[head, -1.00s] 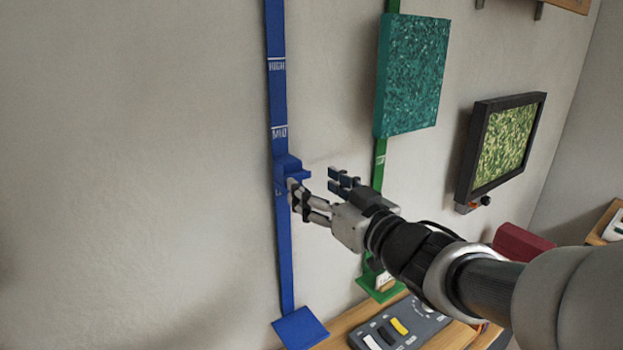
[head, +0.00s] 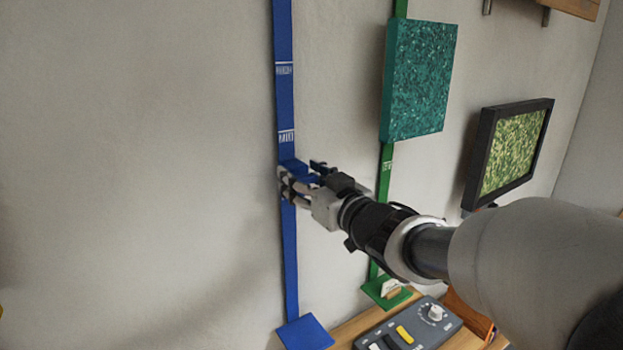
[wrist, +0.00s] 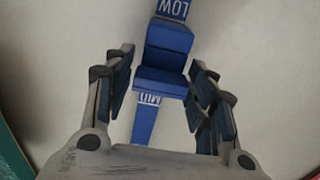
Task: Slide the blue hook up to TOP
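The blue hook (head: 297,170) sits on a tall blue rail (head: 290,240) on the wall, just below the MID mark. In the wrist view the hook (wrist: 166,55) lies between LOW and MID, with the picture upside down. My gripper (head: 300,177) is at the hook, its fingers on either side. In the wrist view my gripper (wrist: 160,78) is open, with gaps between the hook and both finger pads. The HIGH mark (head: 284,70) is farther up the rail. No TOP label is in view, as the rail runs out of the picture.
A green rail (head: 386,170) stands to the right, partly behind a teal panel (head: 418,80). A framed screen (head: 510,150) hangs farther right. A grey control box (head: 415,325) rests on the wooden shelf below. The wall left of the blue rail is bare.

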